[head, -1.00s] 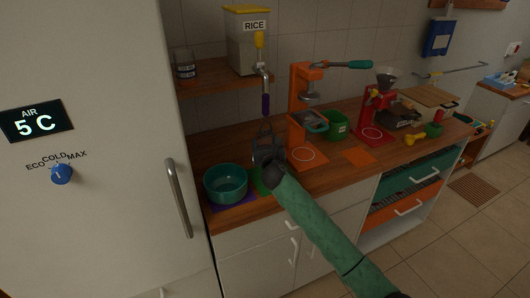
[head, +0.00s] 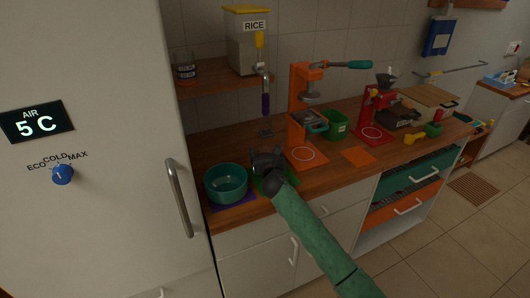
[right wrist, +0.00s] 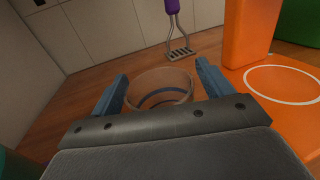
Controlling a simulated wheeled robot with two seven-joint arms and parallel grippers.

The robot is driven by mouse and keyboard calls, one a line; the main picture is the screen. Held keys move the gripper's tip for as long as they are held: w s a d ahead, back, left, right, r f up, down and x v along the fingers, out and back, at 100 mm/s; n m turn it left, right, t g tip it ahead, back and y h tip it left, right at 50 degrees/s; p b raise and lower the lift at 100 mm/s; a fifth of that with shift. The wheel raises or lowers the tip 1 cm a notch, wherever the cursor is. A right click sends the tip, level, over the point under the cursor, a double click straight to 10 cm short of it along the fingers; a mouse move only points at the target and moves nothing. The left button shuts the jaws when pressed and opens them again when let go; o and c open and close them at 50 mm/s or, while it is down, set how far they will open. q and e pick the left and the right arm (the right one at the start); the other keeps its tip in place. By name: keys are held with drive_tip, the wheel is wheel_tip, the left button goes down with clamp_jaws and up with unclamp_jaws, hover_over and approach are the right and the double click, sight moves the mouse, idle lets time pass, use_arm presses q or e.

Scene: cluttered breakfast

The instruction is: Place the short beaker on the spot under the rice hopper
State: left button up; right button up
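The short beaker (right wrist: 160,88) is a clear, round vessel in the right wrist view, between the two blue fingers of my right gripper (right wrist: 162,85). Small gaps seem to show between the fingers and its rim, so the gripper looks open around it. The rice hopper (head: 247,42), labelled RICE with a yellow lid, stands on the wall shelf. I cannot make out a marked spot under it. My left gripper is out of view.
A teal pot (head: 226,184) on a purple mat stands left of my gripper. An orange press (head: 300,120) stands close on the right. A purple-handled masher (head: 265,105) is behind my gripper, below the shelf. The fridge (head: 95,220) closes off the left.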

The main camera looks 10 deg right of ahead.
drive_tip(key=shift+s, duration=0.2)
drive_tip(key=s+b, duration=0.2)
drive_tip(key=s, duration=0.8)
drive_tip(key=shift+s, duration=0.3)
drive_tip(key=shift+s+r, duration=0.1)
drive_tip(key=shift+s, duration=0.45)
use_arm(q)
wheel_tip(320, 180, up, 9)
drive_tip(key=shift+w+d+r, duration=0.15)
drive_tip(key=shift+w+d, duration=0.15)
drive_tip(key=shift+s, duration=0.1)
